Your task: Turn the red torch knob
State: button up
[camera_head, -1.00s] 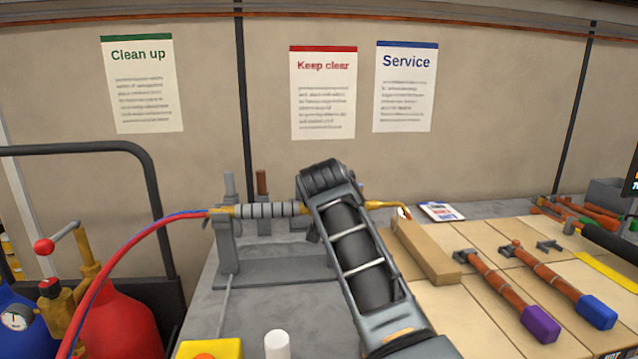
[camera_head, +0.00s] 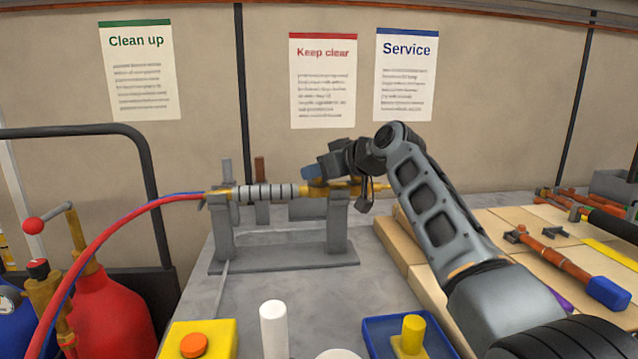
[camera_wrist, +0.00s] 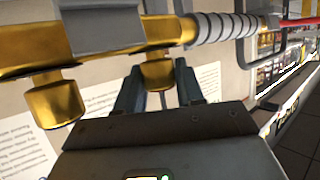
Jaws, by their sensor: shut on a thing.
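The torch (camera_head: 265,192) lies level on a grey stand (camera_head: 290,258), with a ribbed grey grip, brass body and red and blue hoses at its left. My gripper (camera_head: 318,173) is at the brass part of the torch, right of the grip. In the wrist view my two dark fingers (camera_wrist: 158,88) stand on either side of a brass knob stem (camera_wrist: 158,72) and are shut on it. The knob's outer end is hidden between the fingers, and I see no red on it. A second brass knob (camera_wrist: 55,105) shows to the left, clear of the fingers.
A red cylinder (camera_head: 118,310) with a brass valve stands at left. A yellow box with an orange button (camera_head: 194,345), a white post (camera_head: 273,330) and a blue tray (camera_head: 375,325) are in front. Tools, including a blue-ended one (camera_head: 608,293), lie at right.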

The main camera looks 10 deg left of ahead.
jog(key=shift+g, duration=0.3)
jog(key=o, duration=1)
jog(key=shift+c, duration=0.2)
jog(key=b+v, duration=0.1)
jog(key=v, duration=0.6)
jog(key=shift+s+d, duration=0.2)
jog(key=shift+d, duration=0.15)
